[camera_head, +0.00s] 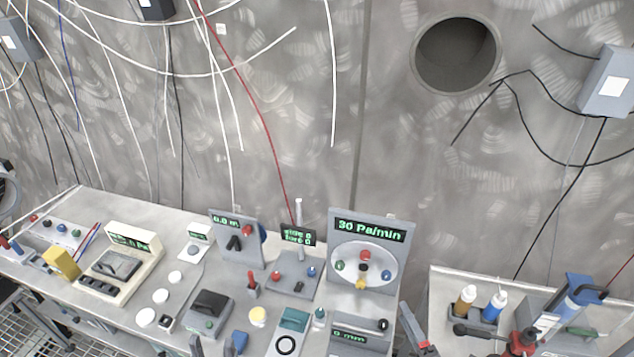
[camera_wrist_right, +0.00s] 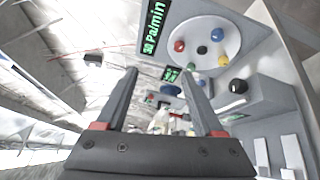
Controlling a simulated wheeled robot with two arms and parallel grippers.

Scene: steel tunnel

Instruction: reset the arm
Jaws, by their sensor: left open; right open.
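My right gripper (camera_wrist_right: 158,72) fills the lower middle of the right wrist view. Its two grey fingers, red at their bases, are spread with nothing held between them. In the head view one grey finger of my right gripper (camera_head: 413,328) shows at the bottom edge, right of the bench devices; the rest of it is cut off. No object is seen in either gripper.
A bench holds several devices, including the "30 Pa/min" panel (camera_head: 366,252), a beige meter (camera_head: 125,262) and a yellow block (camera_head: 62,263). A side table (camera_head: 445,284) with bottles (camera_head: 465,300) and tools stands right. Cables hang along the steel wall (camera_head: 300,100).

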